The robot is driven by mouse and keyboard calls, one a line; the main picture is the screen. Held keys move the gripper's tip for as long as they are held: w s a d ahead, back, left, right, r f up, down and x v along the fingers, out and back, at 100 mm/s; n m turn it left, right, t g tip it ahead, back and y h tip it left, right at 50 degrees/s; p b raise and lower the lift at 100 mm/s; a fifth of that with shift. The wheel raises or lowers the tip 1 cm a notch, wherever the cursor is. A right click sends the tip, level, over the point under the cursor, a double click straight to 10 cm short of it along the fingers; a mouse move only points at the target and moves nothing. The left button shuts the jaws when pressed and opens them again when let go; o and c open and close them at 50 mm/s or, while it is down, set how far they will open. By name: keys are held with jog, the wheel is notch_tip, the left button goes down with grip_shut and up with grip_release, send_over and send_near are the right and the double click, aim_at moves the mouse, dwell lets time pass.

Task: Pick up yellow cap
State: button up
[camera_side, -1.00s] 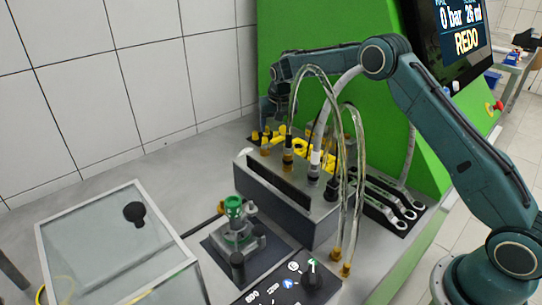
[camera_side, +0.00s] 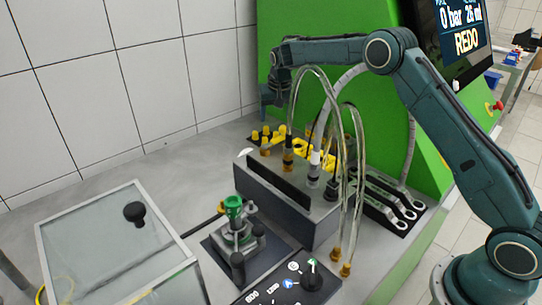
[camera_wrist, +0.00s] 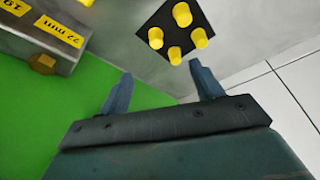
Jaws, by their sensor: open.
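Several yellow caps (camera_side: 266,131) stand in a cluster at the back of the bench, behind the metal block. In the wrist view the yellow caps (camera_wrist: 199,38) stand upright on a small black plate (camera_wrist: 168,14) at the top centre. My gripper (camera_wrist: 162,70) is open, with nothing between its two blue-grey fingers. In the wrist view the caps appear just beyond the fingertips, closest to the right finger. In the side view my gripper (camera_side: 268,95) hangs above the caps, clear of them, in front of the green panel.
A metal block (camera_wrist: 45,35) with yellow labels lies at the wrist view's upper left. Clear hoses (camera_side: 345,150) arch in front of the arm. A tiled wall (camera_side: 120,80) stands behind the bench. A glass-lidded box (camera_side: 115,240) and a green-topped fixture (camera_side: 235,225) stand nearer the camera.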

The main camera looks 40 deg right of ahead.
jog(key=c, duration=0.4)
jog(key=shift+c, duration=0.2)
jog(key=shift+s+d+r+n+y, duration=0.3)
jog(key=shift+d+r+n, duration=0.25)
jog(key=shift+n, duration=0.25)
jog(key=s+d+r+n+t+y, duration=0.1)
jog(key=s+d+r+n+y, duration=0.15)
jog(key=s+r+n, duration=0.5)
jog(key=shift+n+y, duration=0.25)
jog(key=shift+n, duration=0.4)
jog(key=x, duration=0.3)
jog(key=w+x, duration=0.1)
jog(key=x, duration=0.6)
jog(key=shift+w+a, duration=0.25)
jog(key=shift+w, duration=0.05)
jog(key=shift+w+f, duration=0.1)
jog(key=shift+f, duration=0.05)
